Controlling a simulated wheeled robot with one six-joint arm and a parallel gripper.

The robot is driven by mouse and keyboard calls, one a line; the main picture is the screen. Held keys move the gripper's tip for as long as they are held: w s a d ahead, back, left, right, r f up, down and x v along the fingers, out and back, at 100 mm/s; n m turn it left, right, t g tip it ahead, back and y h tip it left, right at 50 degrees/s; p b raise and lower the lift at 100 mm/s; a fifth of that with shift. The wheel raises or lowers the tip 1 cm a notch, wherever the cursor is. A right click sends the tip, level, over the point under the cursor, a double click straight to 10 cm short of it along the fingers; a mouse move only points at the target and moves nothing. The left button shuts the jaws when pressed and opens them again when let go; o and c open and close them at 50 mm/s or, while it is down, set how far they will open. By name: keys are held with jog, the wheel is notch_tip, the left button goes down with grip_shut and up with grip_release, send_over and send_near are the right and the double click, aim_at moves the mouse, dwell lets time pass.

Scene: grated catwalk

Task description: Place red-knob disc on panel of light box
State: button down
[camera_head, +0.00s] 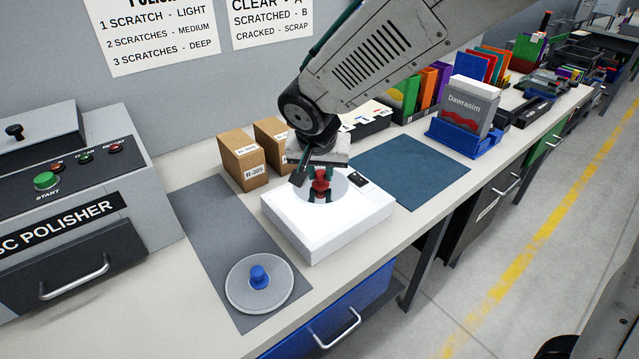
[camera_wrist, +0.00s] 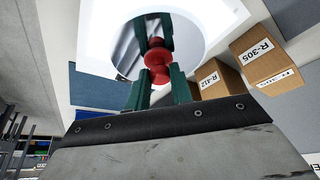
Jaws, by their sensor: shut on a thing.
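The light box (camera_head: 335,232) is a white box on the bench with a bright top panel. My gripper (camera_head: 321,188) is over the panel, its green fingers shut on the red knob (camera_head: 321,178) of a grey disc (camera_head: 341,187). The disc is at the panel, largely behind the fingers; I cannot tell whether it touches the panel. In the wrist view the fingers (camera_wrist: 157,62) close around the red knob (camera_wrist: 157,50), with the shiny disc (camera_wrist: 130,48) beyond it and the white light box (camera_wrist: 228,14) around it.
A blue-knob disc (camera_head: 259,283) lies on the grey mat (camera_head: 215,210) to the left. The disc polisher (camera_head: 70,225) stands far left.

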aim_at(320, 185)
jog(key=shift+f, duration=1.75)
jog(key=shift+f, duration=0.2)
jog(key=c, duration=1.2)
grip_release()
jog(key=shift+c, duration=0.2)
jog(key=shift+s+r, duration=0.1)
jog(key=shift+r, duration=0.5)
jog(key=v, duration=1.1)
jog(key=shift+r, duration=0.15)
